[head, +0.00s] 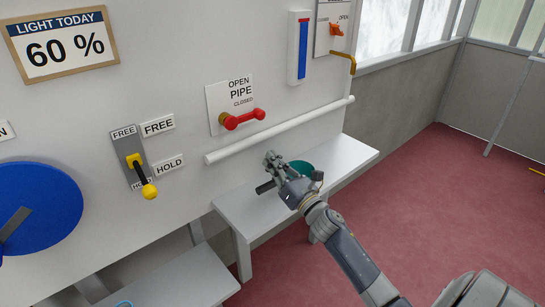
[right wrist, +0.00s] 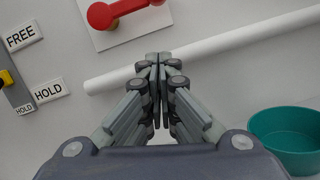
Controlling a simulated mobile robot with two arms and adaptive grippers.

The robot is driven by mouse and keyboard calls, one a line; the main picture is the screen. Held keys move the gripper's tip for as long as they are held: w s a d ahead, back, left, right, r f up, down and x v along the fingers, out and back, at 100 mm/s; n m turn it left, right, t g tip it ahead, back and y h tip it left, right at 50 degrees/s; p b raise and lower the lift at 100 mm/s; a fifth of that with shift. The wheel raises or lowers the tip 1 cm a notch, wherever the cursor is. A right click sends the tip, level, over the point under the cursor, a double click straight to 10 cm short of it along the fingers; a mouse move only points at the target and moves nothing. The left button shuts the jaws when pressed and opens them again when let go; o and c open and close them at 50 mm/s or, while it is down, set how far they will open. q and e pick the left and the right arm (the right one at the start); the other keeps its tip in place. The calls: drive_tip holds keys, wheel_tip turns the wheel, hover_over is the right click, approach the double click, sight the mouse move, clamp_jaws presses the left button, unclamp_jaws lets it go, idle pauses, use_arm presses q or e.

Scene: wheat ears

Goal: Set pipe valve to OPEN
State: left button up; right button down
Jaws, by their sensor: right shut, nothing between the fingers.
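The pipe valve has a red handle (head: 245,119) on a gold hub, mounted on a white wall plate (head: 215,96) lettered OPEN, PIPE and CLOSED. The handle lies about level, its free end pointing right. In the right wrist view the red handle (right wrist: 128,10) shows at the top edge, partly cut off. My right gripper (head: 269,157) is shut and empty, below and a little right of the valve, apart from it. In the right wrist view its closed fingertips (right wrist: 158,60) overlap the white pipe in the picture. My left gripper is not in view.
A white pipe (head: 285,130) runs along the wall below the valve. A teal bowl (head: 301,167) stands on a white bench (head: 350,158). A FREE/HOLD lever (head: 141,173) is at left, a blue disc (head: 50,205) further left. An orange handle (head: 336,30) is at upper right.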

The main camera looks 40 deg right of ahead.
sight(246, 119)
drive_tip(key=w+r+p, duration=0.4)
drive_tip(key=w+r, duration=0.1)
drive_tip(key=w, duration=0.2)
drive_tip(key=shift+w+d+r, duration=0.2)
drive_tip(key=shift+d+r, duration=0.1)
drive_tip(key=shift+d, duration=0.15)
drive_tip(key=shift+d+r+n+b, duration=0.2)
drive_tip(key=shift+n+b, duration=0.1)
drive_tip(key=shift+n, duration=0.2)
